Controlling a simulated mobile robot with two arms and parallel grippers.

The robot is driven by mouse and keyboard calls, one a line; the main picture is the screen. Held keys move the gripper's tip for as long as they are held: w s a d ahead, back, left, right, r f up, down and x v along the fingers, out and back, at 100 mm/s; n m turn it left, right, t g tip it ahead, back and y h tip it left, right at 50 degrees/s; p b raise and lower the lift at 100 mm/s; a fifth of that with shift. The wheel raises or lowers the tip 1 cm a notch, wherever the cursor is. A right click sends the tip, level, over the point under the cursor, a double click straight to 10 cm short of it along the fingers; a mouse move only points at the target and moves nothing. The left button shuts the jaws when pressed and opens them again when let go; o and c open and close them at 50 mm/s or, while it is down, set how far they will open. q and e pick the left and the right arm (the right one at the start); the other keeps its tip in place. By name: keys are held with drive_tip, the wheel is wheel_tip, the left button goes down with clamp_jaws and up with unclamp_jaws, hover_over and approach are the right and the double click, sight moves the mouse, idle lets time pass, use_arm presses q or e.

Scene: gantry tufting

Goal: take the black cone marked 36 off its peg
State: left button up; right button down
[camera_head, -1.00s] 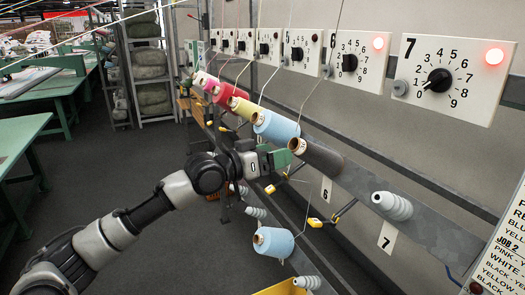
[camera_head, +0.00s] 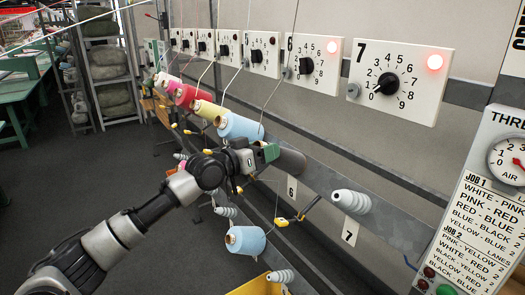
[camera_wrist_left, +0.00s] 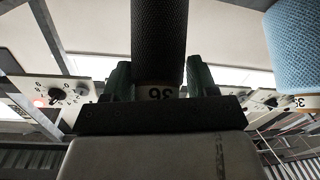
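The black cone (camera_head: 290,161) lies slanted on the rail above the plate numbered 6, and its pale tube end is hidden by my gripper in the head view. In the left wrist view the black cone (camera_wrist_left: 159,30) shows its tube end marked 36. My left gripper (camera_head: 266,153) is at that tube end. Its green fingers (camera_wrist_left: 159,82) lie along both sides of the cone with no clear gap, and look shut on it. The peg is hidden inside the cone. My right gripper is not in view.
Another blue cone (camera_head: 245,240) is below. Numbered dial boxes (camera_head: 401,80) line the wall above. Thread lines run upward. Open floor (camera_head: 150,260) lies left.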

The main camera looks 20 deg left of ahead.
use_arm(q)
drive_tip(key=c, duration=0.7)
drive_tip(key=shift+c, duration=0.2)
drive_tip(key=shift+r, duration=0.1)
drive_tip(key=shift+s+a+r, duration=0.3)
drive_tip(key=shift+s+r, duration=0.05)
drive_tip(key=shift+r, duration=0.05)
